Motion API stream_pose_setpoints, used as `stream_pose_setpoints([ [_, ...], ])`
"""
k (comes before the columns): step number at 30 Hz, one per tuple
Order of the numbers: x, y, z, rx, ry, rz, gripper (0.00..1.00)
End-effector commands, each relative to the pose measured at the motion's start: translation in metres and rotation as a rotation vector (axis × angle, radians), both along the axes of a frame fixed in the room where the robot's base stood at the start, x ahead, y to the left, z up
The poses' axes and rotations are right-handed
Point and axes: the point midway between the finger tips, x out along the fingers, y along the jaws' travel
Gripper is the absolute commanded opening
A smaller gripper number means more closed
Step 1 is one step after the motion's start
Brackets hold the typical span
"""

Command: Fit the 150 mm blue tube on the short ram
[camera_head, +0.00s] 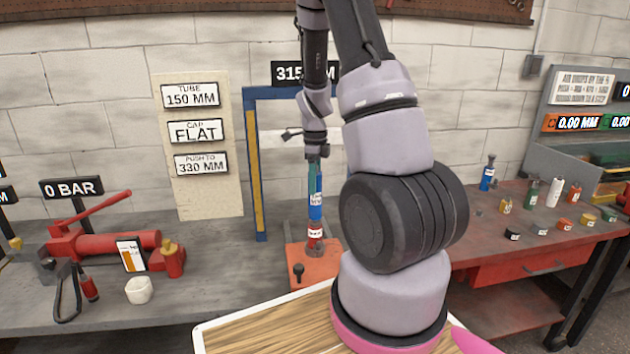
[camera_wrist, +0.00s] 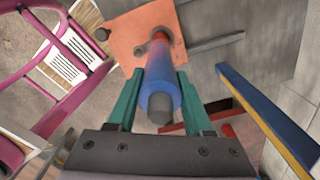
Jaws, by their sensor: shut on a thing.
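The blue tube (camera_head: 316,208) stands upright in line above the red short ram (camera_head: 315,235), on an orange base (camera_head: 318,268) inside the blue frame. The tube's lower end appears to meet the ram's top; I cannot tell how far it is seated. My gripper (camera_head: 315,184) comes down from above, its green fingers on the tube's upper part. In the wrist view the fingers lie on both sides of the tube (camera_wrist: 160,78), whose near end is dark grey. The ram (camera_wrist: 159,38) shows beyond it, above the orange plate (camera_wrist: 130,30).
The blue frame (camera_head: 254,170) stands close left of the tube, with a partly hidden 315 MM display above. A red hand pump (camera_head: 105,243) and white cup (camera_head: 139,290) are on the left bench. Another blue piece (camera_head: 487,178) and several small caps stand on the right bench.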

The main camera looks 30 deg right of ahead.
Motion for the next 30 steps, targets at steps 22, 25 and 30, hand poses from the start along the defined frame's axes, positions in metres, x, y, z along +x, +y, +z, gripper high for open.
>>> stream_pose_setpoints([
  [22,0.000,0.000,-0.014,-0.001,-0.001,0.000,0.86],
  [25,0.000,0.000,-0.014,-0.001,-0.001,0.000,0.86],
  [30,0.000,0.000,-0.014,-0.001,0.001,0.000,0.86],
])
